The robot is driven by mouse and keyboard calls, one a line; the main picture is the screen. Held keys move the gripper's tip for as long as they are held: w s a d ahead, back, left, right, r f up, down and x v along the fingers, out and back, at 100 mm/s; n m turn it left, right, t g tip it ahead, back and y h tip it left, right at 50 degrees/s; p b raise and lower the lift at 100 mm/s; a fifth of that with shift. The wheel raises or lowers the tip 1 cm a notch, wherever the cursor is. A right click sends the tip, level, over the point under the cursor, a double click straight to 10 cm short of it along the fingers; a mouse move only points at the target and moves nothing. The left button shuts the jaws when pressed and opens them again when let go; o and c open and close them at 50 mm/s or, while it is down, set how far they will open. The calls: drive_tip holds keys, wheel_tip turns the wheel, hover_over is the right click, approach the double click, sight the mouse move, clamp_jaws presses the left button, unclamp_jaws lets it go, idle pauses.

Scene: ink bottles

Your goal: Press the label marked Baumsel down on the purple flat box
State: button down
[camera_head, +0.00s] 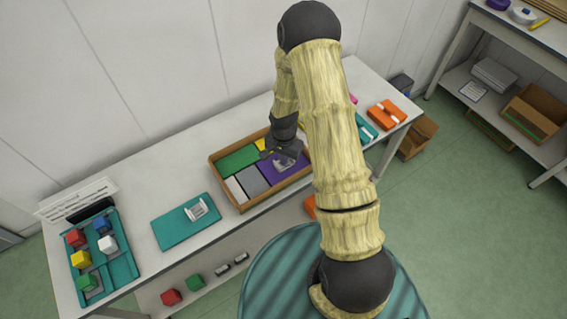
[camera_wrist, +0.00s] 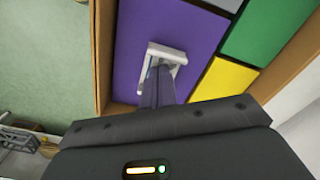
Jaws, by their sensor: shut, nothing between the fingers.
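The purple flat box (camera_head: 270,172) lies in the right part of a wooden tray; it fills the middle of the wrist view (camera_wrist: 140,35). A small white and grey piece, seemingly the label (camera_head: 285,162), sits on its top; in the wrist view this piece (camera_wrist: 168,54) shows a white edge. No lettering on it is legible, so I cannot confirm the name Baumsel. My gripper (camera_head: 268,154) is shut and empty over the purple box. In the wrist view its fingertips (camera_wrist: 160,72) reach to the piece and partly cover it. I cannot tell whether they touch it.
The wooden tray (camera_head: 227,191) also holds green (camera_head: 240,159), yellow, grey and white flat boxes. A teal board (camera_head: 175,228) with another white piece (camera_head: 197,208) lies left. A teal tray of coloured-topped blocks (camera_head: 122,266) stands far left. Orange and teal items lie at right.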

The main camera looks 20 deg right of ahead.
drive_tip(key=shift+r+p, duration=2.5)
drive_tip(key=shift+r, duration=1)
drive_tip(key=s+r+n+t, duration=0.1)
drive_tip(key=s+r+n, duration=0.3)
drive_tip(key=s+r, duration=0.3)
drive_tip(key=s+r+n+t, duration=0.1)
drive_tip(key=s+r+n, duration=0.3)
drive_tip(key=r, duration=1.1)
drive_tip(key=s, duration=0.3)
drive_tip(key=shift+s+r+t, duration=0.2)
drive_tip(key=shift+r+t, duration=0.1)
drive_tip(key=shift+r, duration=0.05)
